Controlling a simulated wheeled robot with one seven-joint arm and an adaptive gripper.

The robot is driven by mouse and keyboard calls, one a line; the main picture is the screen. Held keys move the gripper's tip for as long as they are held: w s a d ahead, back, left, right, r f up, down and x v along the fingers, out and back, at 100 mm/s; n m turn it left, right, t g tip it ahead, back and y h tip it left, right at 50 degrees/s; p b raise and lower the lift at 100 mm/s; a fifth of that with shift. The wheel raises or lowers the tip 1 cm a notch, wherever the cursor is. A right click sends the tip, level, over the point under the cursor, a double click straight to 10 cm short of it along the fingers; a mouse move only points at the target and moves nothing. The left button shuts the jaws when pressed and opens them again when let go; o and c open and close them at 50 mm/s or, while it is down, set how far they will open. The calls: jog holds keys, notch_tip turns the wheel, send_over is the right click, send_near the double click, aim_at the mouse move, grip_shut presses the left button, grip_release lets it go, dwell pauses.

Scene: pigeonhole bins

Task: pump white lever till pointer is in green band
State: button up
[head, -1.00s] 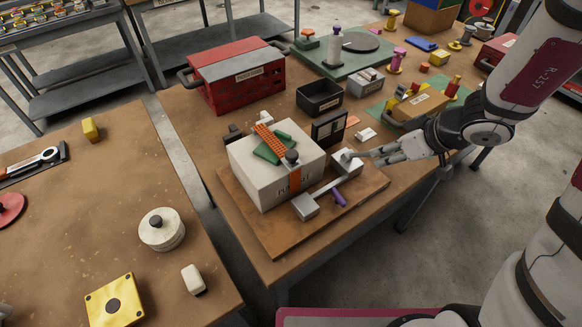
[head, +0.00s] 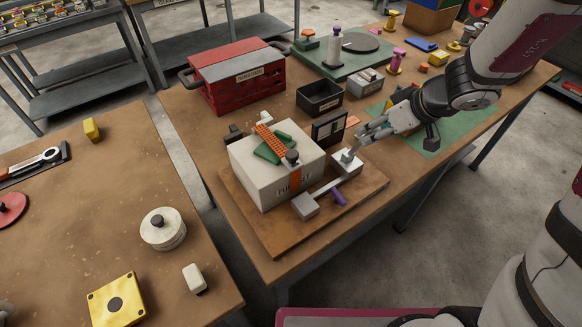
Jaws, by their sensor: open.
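A pale box (head: 262,170) with partly readable lettering on its front stands on a wooden board (head: 270,240). A light grey-white lever bar (head: 325,188) runs low along its front right side, between a grey block (head: 306,206) and a pale block (head: 347,167). A dark framed panel (head: 329,128) stands behind the box; I cannot make out a pointer or green band on it. My gripper (head: 354,145) is open, pointing down-left, with its fingertips just above or at the pale block. Whether they touch it is unclear.
A purple piece (head: 339,197) lies beside the lever bar. An orange grid strip (head: 270,140) and a green piece (head: 275,152) rest on the box. Behind stand a black bin (head: 320,97) and a red toolbox (head: 238,80). The board's front right is clear.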

jog(key=p+v, duration=0.2)
jog(key=v, duration=0.3)
jog(key=shift+s+r, duration=0.1)
jog(key=shift+d, duration=0.1)
jog(key=v, duration=1.2)
jog(key=s+a+r+m+h, duration=0.2)
jog(key=s+r+m, duration=0.1)
jog(key=s, duration=0.6)
jog(key=s+a+r+m+h, duration=0.2)
jog(key=s+r+m, duration=0.2)
jog(key=s, duration=0.5)
jog(key=shift+a+r, duration=0.4)
jog(key=shift+r, duration=0.45)
jog(key=shift+s, duration=0.1)
dwell(0.8)
